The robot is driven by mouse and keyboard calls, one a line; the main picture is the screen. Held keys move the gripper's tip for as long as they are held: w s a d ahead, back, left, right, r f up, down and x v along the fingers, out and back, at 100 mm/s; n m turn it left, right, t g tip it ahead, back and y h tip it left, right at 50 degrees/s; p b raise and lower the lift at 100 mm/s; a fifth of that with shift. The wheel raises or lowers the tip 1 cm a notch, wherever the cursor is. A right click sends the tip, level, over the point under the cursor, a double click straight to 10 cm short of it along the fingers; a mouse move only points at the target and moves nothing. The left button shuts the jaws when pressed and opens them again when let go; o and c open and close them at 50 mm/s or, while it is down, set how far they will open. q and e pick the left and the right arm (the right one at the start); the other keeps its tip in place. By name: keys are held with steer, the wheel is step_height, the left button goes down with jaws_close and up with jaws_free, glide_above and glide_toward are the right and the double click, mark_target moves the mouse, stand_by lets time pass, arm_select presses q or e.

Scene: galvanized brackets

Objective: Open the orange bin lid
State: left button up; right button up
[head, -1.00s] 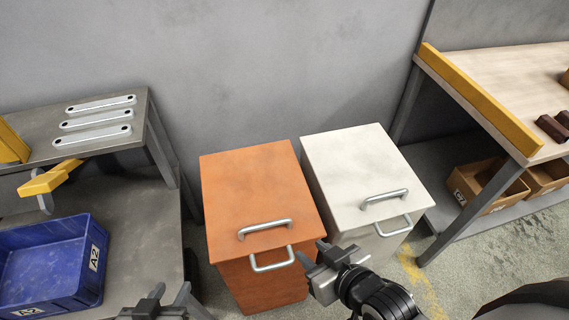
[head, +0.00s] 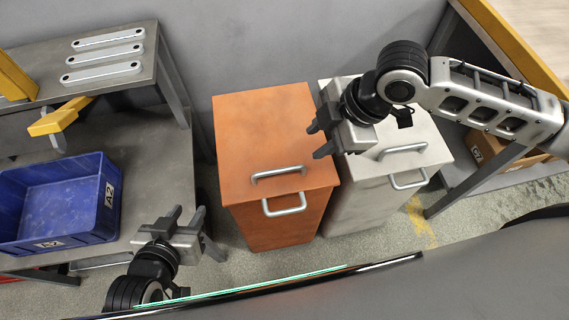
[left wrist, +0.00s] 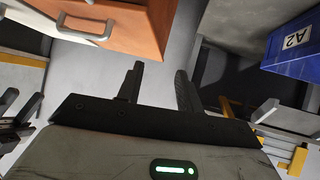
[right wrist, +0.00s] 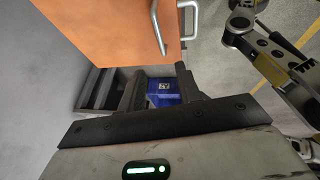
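The orange bin (head: 275,225) stands on the floor with its lid (head: 262,125) down. A silver handle (head: 278,172) is on the lid near its front edge, and a second handle (head: 284,206) is on the bin's front. My right gripper (head: 314,139) is open and empty, over the lid's right side, fingers pointing left. The right wrist view shows the orange lid (right wrist: 115,28) beyond its fingers. My left gripper (head: 184,213) is open and empty, left of the bin's front. The left wrist view shows the bin (left wrist: 125,20) at upper left, clear of the fingers.
A white bin (head: 375,205) stands close against the orange bin's right side, partly behind my right arm. A blue crate (head: 60,205) sits on the left bench, with metal brackets (head: 105,55) on the shelf above. Floor between the left bench and the orange bin is narrow.

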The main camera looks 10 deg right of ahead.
mark_target(281, 170)
steer(key=b+x, duration=0.2)
steer(key=x, duration=1.3)
steer(key=shift+a+f, duration=0.1)
steer(key=shift+f, duration=0.25)
jaws_close()
